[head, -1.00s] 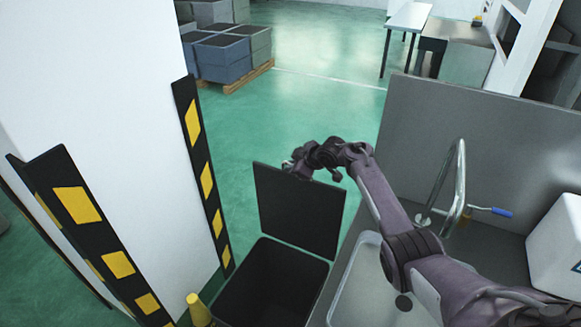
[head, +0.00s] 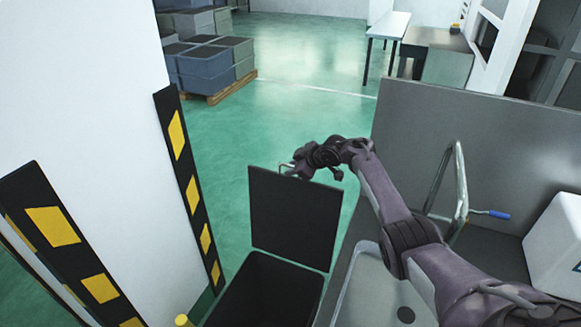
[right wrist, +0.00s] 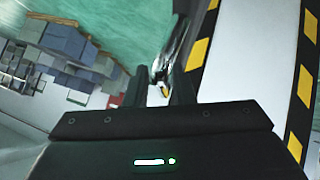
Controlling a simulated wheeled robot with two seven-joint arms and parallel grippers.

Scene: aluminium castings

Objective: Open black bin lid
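The black bin (head: 262,296) stands at the bottom centre of the head view, beside the sink counter. Its dark lid (head: 293,220) is raised and stands about upright at the far side of the bin, leaving the bin mouth uncovered. My right gripper (head: 287,169) is at the top left corner of the lid, with the arm reaching over from the right. In the right wrist view the two fingers (right wrist: 160,88) are apart. I cannot tell whether they touch the lid. My left gripper is not in view.
The sink counter (head: 375,290) with a metal tap (head: 460,190) and a white box (head: 560,245) is at the right. A white pillar (head: 75,90) with black-and-yellow guards (head: 190,190) is at the left. A yellow cone (head: 183,321) stands beside the bin.

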